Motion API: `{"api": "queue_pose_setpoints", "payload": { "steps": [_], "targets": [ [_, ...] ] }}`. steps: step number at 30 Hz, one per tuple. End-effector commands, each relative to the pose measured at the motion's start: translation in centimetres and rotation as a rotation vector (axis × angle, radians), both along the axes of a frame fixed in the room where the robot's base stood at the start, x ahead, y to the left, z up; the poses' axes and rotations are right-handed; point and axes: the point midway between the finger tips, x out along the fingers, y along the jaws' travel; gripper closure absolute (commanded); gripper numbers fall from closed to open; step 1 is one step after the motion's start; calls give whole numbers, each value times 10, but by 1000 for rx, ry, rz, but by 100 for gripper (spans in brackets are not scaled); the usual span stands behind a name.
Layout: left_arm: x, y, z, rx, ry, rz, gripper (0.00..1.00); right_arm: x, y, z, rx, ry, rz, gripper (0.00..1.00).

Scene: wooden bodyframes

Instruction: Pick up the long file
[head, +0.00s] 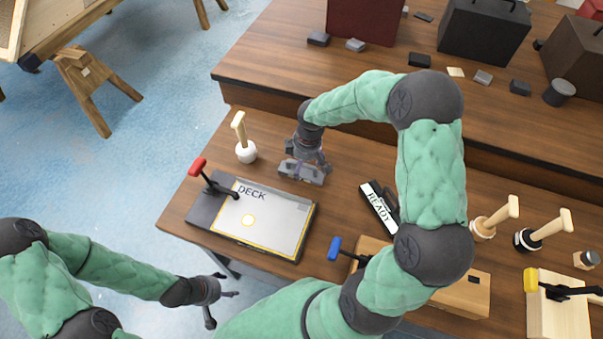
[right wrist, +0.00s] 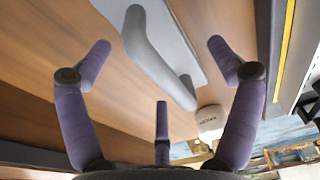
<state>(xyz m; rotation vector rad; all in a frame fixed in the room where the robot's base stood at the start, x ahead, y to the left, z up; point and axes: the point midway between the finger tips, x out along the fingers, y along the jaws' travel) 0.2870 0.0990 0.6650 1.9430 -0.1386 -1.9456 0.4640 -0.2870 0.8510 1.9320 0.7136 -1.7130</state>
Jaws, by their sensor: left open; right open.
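The long file appears to be the grey tool (head: 302,173) lying on the wooden table behind the DECK plate. The right wrist view shows it as a flat light-grey body with a raised curved grey handle (right wrist: 150,55). My right gripper (head: 308,160) is over it with fingers pointing down, and hides part of it in the head view. In the right wrist view my right gripper (right wrist: 158,60) is open, with the handle between its spread fingers; I cannot tell whether they touch. My left gripper (head: 222,301) is open and empty beyond the table's front left edge.
The DECK plate (head: 285,223) has a red-handled clamp (head: 198,166). A white-headed mallet (head: 245,151) stands to the file's left. A READY block (head: 379,207) and blue-handled clamp (head: 335,248) lie to the right, with more mallets (head: 482,228). A raised shelf (head: 300,62) holds boxes behind.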

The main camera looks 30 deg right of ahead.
Motion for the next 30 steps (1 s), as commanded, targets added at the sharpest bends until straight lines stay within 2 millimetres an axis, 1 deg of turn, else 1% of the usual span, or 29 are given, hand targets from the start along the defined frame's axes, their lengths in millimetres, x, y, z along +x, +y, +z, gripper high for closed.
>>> {"api": "queue_pose_setpoints", "payload": {
  "steps": [1,3,11,12,14,15,17,18,19,20,27,30],
  "targets": [
    [0,0,-5,0,0,0,38,0,1,-11,1,2,0,9],
    [0,0,-7,0,0,0,38,1,1,-17,0,1,0,9],
    [0,0,-7,0,0,0,38,2,1,-18,-1,-1,0,9],
    [0,0,-7,0,0,0,38,2,1,-18,-1,-1,0,20],
    [0,0,-7,0,0,0,38,2,1,-18,-1,-1,0,37],
    [0,0,-7,0,0,0,38,2,1,-18,-1,-1,0,49],
    [0,0,-7,0,0,0,38,2,1,-18,-1,-1,0,66],
    [0,0,-7,0,0,0,38,2,1,-18,-1,-1,0,77],
    [0,0,-7,0,0,0,38,2,1,-18,-1,-1,0,85],
    [0,0,-7,0,0,0,38,2,2,-18,0,0,0,91],
    [0,0,-6,0,0,0,38,2,1,-17,-1,-2,-1,91],
    [0,0,-3,0,0,0,38,2,1,-11,-1,-2,-1,91]
  ]
}}
